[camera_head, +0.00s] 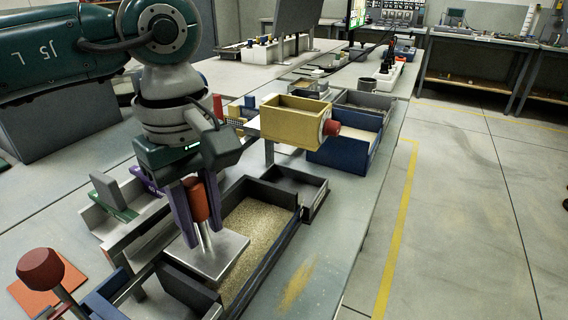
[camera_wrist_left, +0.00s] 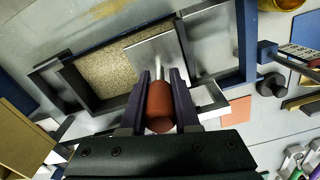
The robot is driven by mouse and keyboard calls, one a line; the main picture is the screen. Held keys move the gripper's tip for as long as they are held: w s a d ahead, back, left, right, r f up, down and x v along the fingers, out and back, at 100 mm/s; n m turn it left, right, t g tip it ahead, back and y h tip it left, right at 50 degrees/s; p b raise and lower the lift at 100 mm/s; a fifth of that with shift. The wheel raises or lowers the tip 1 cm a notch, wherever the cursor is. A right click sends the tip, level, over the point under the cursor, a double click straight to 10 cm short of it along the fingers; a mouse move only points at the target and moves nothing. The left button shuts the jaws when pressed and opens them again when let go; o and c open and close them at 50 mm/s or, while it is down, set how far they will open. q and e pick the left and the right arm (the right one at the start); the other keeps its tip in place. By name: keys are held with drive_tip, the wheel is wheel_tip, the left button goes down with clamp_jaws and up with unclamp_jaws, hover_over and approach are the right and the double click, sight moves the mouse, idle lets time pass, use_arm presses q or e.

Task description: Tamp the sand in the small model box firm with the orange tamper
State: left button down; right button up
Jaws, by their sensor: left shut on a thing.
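My left gripper (camera_head: 199,208) is shut on the orange-red handle of the tamper (camera_head: 199,198). The tamper's flat metal plate hangs below the fingers, over the near left part of the model box (camera_head: 268,272). The box is a dark grey walled frame holding pale, grainy sand (camera_head: 254,226). In the left wrist view, the gripper (camera_wrist_left: 160,84) holds the tamper (camera_wrist_left: 159,106), with its plate covering one end of the sand (camera_wrist_left: 108,68). I cannot tell whether the plate touches the sand. The sand under it is hidden. My right gripper is not in view.
A yellow bin (camera_head: 290,122) with a red knob stands raised behind the box. A blue sand bin (camera_head: 343,160) is beyond it.

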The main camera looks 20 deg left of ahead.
sight(206, 245)
use_arm(q)
drive_tip(key=shift+f+b, duration=2.45)
drive_tip(key=shift+f, duration=0.05)
drive_tip(key=shift+r, duration=0.15)
wheel_tip(206, 245, up, 6)
drive_tip(key=p, duration=0.4)
